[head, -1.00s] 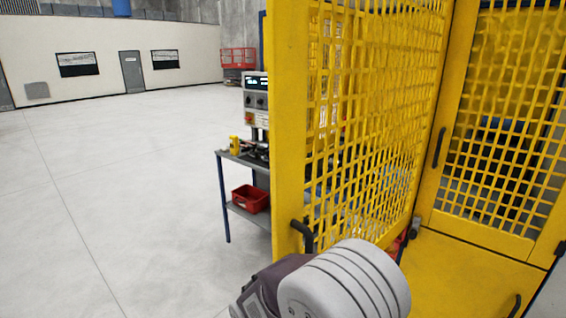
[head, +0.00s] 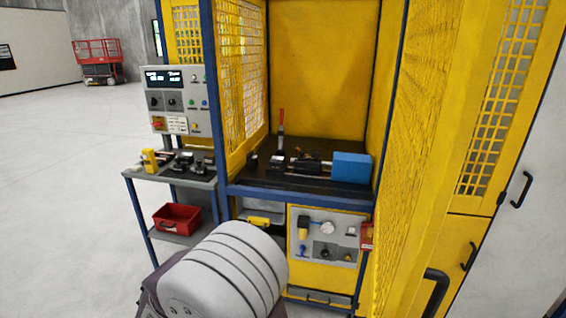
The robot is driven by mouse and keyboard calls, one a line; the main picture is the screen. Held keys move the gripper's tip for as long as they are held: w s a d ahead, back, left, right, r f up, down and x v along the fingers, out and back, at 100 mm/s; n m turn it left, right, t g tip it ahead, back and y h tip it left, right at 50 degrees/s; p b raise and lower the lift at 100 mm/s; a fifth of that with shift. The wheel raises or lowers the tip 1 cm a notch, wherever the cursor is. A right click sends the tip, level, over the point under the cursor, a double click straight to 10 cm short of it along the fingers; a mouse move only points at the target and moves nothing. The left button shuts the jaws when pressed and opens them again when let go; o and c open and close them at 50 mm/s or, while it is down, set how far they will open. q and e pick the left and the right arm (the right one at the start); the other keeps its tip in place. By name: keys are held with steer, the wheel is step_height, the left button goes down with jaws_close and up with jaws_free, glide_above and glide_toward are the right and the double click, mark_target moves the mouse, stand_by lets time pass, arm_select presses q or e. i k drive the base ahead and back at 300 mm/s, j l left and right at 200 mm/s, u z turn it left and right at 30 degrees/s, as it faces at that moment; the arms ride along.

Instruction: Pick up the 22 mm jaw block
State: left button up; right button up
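Several small dark blocks lie on the small side table (head: 205,184) left of the yellow machine. One dark block (head: 181,164) sits near the middle of the table, and another (head: 201,167) sits to its right. I cannot tell which of them is the 22 mm jaw block, as no size marks are readable. A grey rounded part of my own arm fills the lower middle of the head view. Neither of my grippers is in view.
A yellow item (head: 150,160) stands on the table's left; a red bin (head: 177,219) is on its lower shelf. A control panel (head: 179,100) rises behind. The open yellow mesh door (head: 415,150) stands at right. The floor at left is clear.

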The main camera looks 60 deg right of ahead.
mark_target(277, 162)
steer(key=i+l+z, duration=0.15)
steer(key=z, duration=0.25)
steer(key=i+z, duration=0.4)
steer(key=i+l+z, duration=0.1)
steer(key=i+z, duration=0.15)
steer(key=z, duration=0.15)
steer(key=i+j+z, duration=0.1)
steer(key=i+z, duration=0.15)
steer(key=z, duration=0.15)
steer(key=i+j+z, duration=0.15)
steer(key=i+z, duration=0.25)
steer(key=i+l, duration=0.2)
steer(key=i, duration=0.3)
steer(key=i+l, duration=0.2)
steer(key=i, duration=0.3)
steer(key=i+l+z, duration=0.1)
steer(key=i, duration=0.4)
steer(key=l, duration=0.1)
